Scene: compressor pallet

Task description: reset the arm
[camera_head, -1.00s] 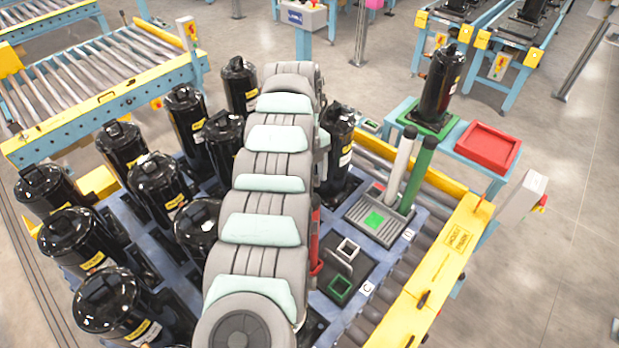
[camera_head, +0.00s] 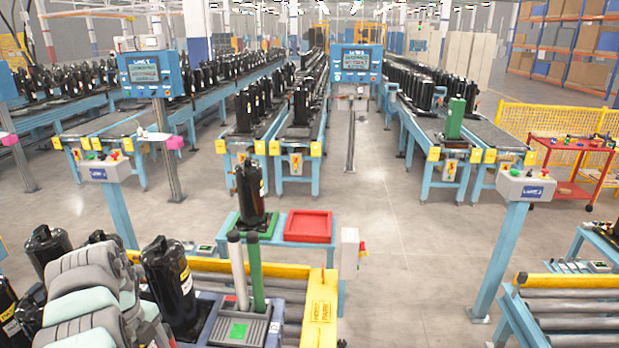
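My arm (camera_head: 85,290), with grey and pale green segments, shows at the lower left in the head view, over the pallet of compressors. My gripper is not visible; the arm's end is hidden or out of frame. Black compressors stand around the arm, one (camera_head: 170,287) upright just to its right and another (camera_head: 47,248) behind it to the left. A grey fixture (camera_head: 236,328) with a green square holds a grey post (camera_head: 238,270) and a green post (camera_head: 256,272).
A black compressor (camera_head: 250,193) stands on a green base on the blue bench, beside a red tray (camera_head: 309,227). Conveyor lines with many compressors run toward the back. A yellow rail (camera_head: 322,300) edges the pallet station. Open grey floor (camera_head: 410,270) lies to the right.

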